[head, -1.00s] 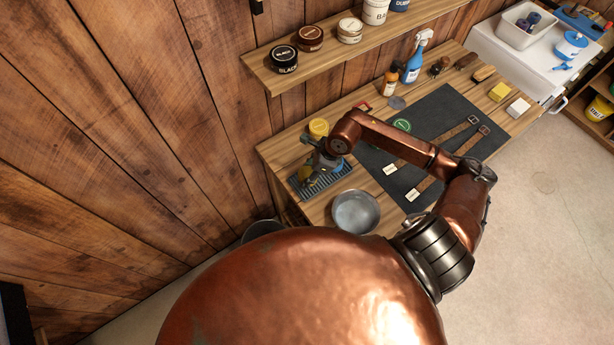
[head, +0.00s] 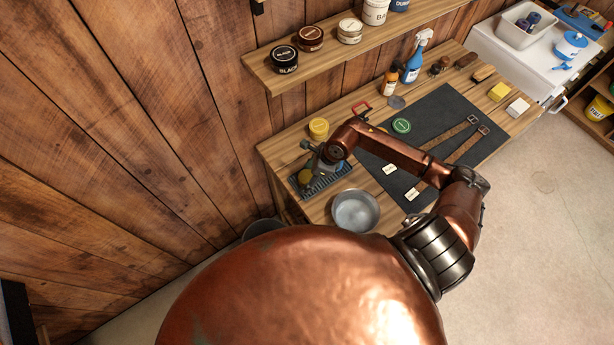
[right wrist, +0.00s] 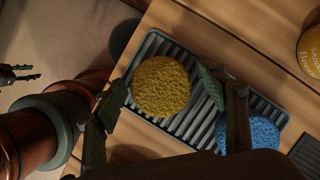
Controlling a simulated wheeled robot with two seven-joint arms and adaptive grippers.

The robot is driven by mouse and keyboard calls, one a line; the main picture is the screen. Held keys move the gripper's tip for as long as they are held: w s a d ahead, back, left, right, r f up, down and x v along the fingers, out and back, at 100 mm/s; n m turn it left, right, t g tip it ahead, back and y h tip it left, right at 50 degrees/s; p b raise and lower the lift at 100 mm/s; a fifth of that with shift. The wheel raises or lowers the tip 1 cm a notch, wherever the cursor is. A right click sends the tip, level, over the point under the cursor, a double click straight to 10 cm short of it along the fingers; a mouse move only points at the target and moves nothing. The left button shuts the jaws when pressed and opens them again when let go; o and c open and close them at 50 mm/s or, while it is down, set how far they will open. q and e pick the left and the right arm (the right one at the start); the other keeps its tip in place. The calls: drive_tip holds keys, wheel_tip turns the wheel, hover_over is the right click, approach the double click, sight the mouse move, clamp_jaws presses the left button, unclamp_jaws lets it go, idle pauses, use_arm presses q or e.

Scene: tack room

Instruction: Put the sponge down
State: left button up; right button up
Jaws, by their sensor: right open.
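A round yellow sponge (right wrist: 161,86) lies on a dark ribbed tray (right wrist: 156,45) in the right wrist view. It also shows in the head view (head: 304,177), partly covered by my gripper. My right gripper (right wrist: 160,95) is open, with one finger on each side of the yellow sponge; whether they touch it I cannot tell. In the head view the right gripper (head: 311,166) is over the tray (head: 338,175). A blue sponge (right wrist: 252,134) lies on the tray's right end, partly hidden by a finger. Dark prongs at the wrist view's left edge look like my left gripper (right wrist: 30,73).
A yellow-lidded tin (head: 319,127) stands behind the tray. A metal bowl (head: 355,211) stands in front of it. A dark mat (head: 440,115) with straps and a green tin (head: 401,126) lies to the right. A shelf with jars (head: 330,50) hangs above.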

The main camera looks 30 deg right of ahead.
drive_tip(key=shift+r, duration=0.1)
drive_tip(key=b+v, duration=0.1)
drive_tip(key=v, duration=1.1)
drive_tip(key=shift+w, duration=0.1)
clamp_jaws()
idle(0.6)
idle(0.8)
drive_tip(key=shift+a+r, duration=0.1)
